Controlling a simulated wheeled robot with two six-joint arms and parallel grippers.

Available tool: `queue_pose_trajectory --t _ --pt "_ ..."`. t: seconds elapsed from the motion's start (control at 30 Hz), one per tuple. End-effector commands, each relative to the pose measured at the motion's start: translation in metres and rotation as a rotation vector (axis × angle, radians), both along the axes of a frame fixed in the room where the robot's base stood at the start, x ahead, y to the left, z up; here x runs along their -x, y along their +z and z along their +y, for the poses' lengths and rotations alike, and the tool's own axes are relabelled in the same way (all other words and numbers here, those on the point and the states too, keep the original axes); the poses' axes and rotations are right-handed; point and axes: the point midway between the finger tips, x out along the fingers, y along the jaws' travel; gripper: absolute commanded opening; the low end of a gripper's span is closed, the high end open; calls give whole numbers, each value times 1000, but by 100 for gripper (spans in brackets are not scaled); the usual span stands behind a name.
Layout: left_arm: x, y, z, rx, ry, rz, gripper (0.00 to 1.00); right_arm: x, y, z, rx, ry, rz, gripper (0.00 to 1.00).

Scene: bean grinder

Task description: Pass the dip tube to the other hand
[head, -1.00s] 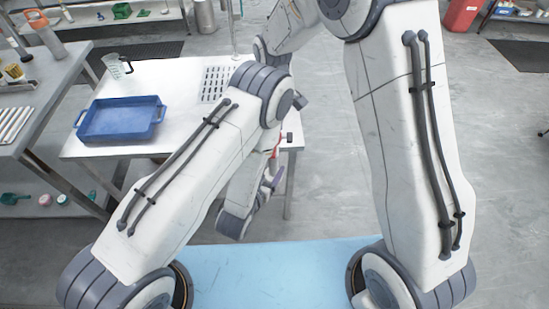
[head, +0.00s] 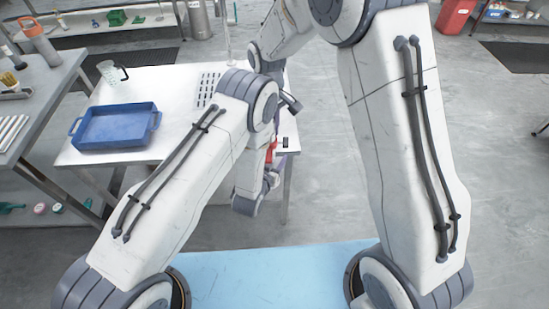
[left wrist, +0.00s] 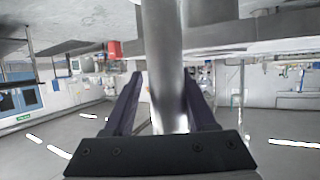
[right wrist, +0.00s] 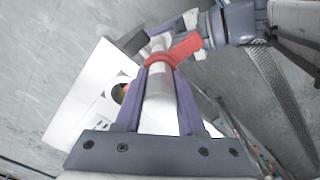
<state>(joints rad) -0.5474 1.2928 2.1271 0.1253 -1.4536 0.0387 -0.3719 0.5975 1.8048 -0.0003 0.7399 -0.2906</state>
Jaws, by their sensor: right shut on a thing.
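The dip tube (right wrist: 158,98) is a pale metallic tube with a red collar (right wrist: 180,50). My right gripper (right wrist: 160,75) is shut on the tube, which runs lengthwise between its purple fingers. In the left wrist view the tube (left wrist: 163,60) passes between the fingers of my left gripper (left wrist: 163,82), which stand apart on either side of it. Whether they touch it is unclear. In the head view my left gripper (head: 270,178) is below my left forearm, beside the white table's right edge. The red collar (head: 271,151) shows near it; most of the tube and my right gripper are hidden there.
A grey workbench (head: 45,85) with a bottle stands at left. A light blue surface (head: 270,275) lies in front.

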Motion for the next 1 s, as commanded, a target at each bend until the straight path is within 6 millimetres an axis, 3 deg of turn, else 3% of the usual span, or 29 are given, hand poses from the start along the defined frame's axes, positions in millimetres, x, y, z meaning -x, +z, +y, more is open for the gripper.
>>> queue_pose_trajectory --t 0.03,0.1,0.13,0.23,0.27,0.3,0.33,0.73,1.0 --pt "0 0 0 0 -1 0 32 0 1 0 -1 0 -2 0" --pt "0 0 -1 1 -2 -1 5 -1 1 1 -2 -1 -3 0" --pt "0 1 -1 1 -3 -1 0 -1 1 1 -2 -1 -3 0" --pt "0 1 -2 2 -5 -2 0 -1 1 2 -4 -1 -6 0" --pt "0 2 -2 2 -6 -4 0 -1 1 2 -4 -1 -6 50" --pt "0 2 -2 2 -5 -5 0 -1 1 2 -4 -1 -6 65" --pt "0 2 -2 3 -5 -4 0 -1 1 2 -4 -1 -6 74" --pt "0 1 -1 2 -1 -3 0 -1 7 1 -2 0 -5 74" --pt "0 1 0 2 -1 -3 0 -2 57 1 -4 0 -8 74"
